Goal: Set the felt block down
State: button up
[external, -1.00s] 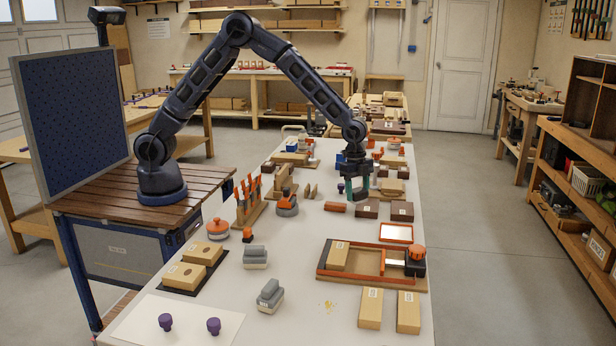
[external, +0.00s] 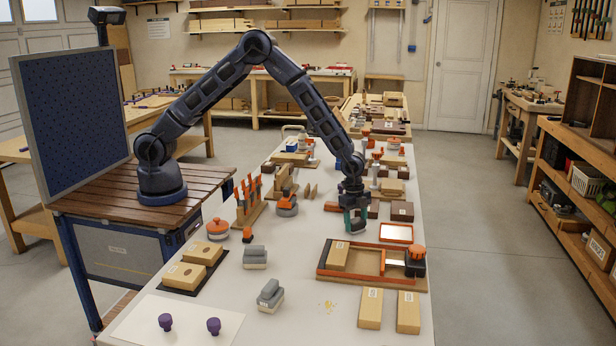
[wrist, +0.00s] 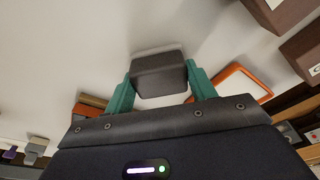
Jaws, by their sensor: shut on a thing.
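My gripper (external: 355,228) is over the white bench, behind the orange-edged tray. In the wrist view, its teal fingers (wrist: 160,85) are shut on a dark grey felt block (wrist: 158,68), one finger at each side. The block's broad face shows between the fingertips, with bare white benchtop around it.
The orange-edged tray (external: 340,274) lies in front of my gripper. An orange-rimmed panel (external: 396,233) is to the right, with brown boxes (external: 402,211) behind it. An orange block (external: 334,207) lies to the left. Bare benchtop (external: 305,235) extends left of my gripper.

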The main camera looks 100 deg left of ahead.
jog(key=shift+f, duration=0.1)
jog(key=o, duration=1)
notch_tip(320, 180, up, 12)
jog(key=s+a+r, duration=0.1)
jog(key=s+d+r+n+t+y, duration=0.15)
jog(key=s+r+n, duration=0.25)
jog(key=s+r, duration=1.95)
jog(key=s+r+n, duration=0.1)
jog(key=s, duration=0.8)
jog(key=s+r+n+t, duration=0.1)
jog(key=s+n, duration=0.1)
jog(key=s, duration=0.7)
jog(key=s+r+n+t, duration=0.1)
jog(key=s+r+n, duration=0.1)
jog(key=s, duration=0.8)
